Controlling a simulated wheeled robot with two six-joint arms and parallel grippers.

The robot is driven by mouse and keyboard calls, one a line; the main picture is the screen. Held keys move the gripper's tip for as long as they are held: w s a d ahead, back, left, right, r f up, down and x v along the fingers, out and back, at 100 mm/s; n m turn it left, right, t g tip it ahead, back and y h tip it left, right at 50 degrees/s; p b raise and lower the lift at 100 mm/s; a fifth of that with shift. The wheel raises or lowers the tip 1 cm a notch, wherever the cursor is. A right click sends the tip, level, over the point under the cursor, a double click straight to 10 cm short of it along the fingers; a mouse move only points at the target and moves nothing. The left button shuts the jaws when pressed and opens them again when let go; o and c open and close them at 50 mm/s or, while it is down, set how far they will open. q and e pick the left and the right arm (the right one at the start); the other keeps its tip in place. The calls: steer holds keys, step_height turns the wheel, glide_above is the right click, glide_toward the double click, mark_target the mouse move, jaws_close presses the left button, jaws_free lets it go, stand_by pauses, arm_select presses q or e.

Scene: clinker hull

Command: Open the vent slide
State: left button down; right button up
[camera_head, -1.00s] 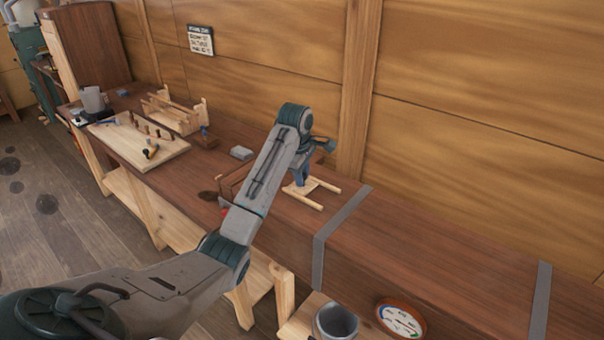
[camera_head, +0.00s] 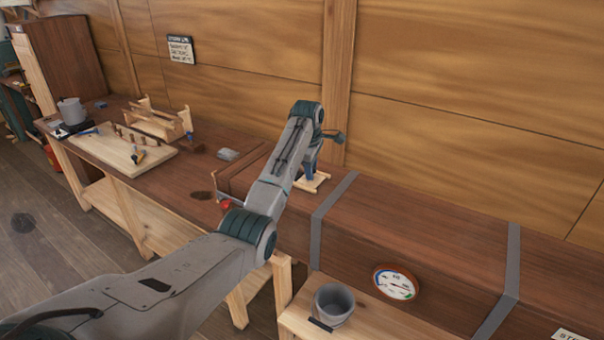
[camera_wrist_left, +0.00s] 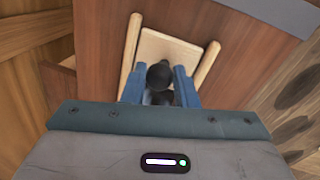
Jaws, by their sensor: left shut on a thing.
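The vent slide is a pale wooden panel (camera_wrist_left: 172,48) between two light wooden rails on the dark wooden box top. A dark round knob (camera_wrist_left: 160,75) stands on it. My left gripper (camera_wrist_left: 160,92) has its blue fingers on both sides of the knob and is shut on it. In the head view my left gripper (camera_head: 312,170) reaches down over the slide's rails (camera_head: 316,184), and my wrist and forearm hide part of them. What lies under the panel is hidden. My right gripper is not in view.
A round gauge (camera_head: 396,283) is on the box front, and a grey cup (camera_head: 333,303) stands on a low shelf below. Grey metal straps (camera_head: 326,222) cross the box. The workbench at left holds a pale board (camera_head: 121,150) and a wooden rack. The wooden wall is close behind.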

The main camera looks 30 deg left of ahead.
mark_target(310, 182)
arm_select(q)
steer(key=shift+w+r, duration=0.15)
steer(key=shift+r, duration=0.2)
steer(key=c, duration=1.1)
jaws_free()
steer(key=shift+c, duration=0.2)
steer(key=shift+d+f, duration=0.1)
steer(key=shift+d, duration=0.05)
steer(key=shift+s+r+b, duration=0.2)
steer(key=shift+r+b, duration=0.25)
step_height(310, 182, up, 10)
steer(key=s+b, duration=0.1)
steer(key=s, duration=0.1)
steer(key=shift+b, duration=0.3)
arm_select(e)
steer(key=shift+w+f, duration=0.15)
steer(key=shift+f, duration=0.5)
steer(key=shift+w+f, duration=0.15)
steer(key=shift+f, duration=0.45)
arm_select(q)
steer(key=shift+d+f, duration=0.1)
steer(key=shift+f, duration=0.15)
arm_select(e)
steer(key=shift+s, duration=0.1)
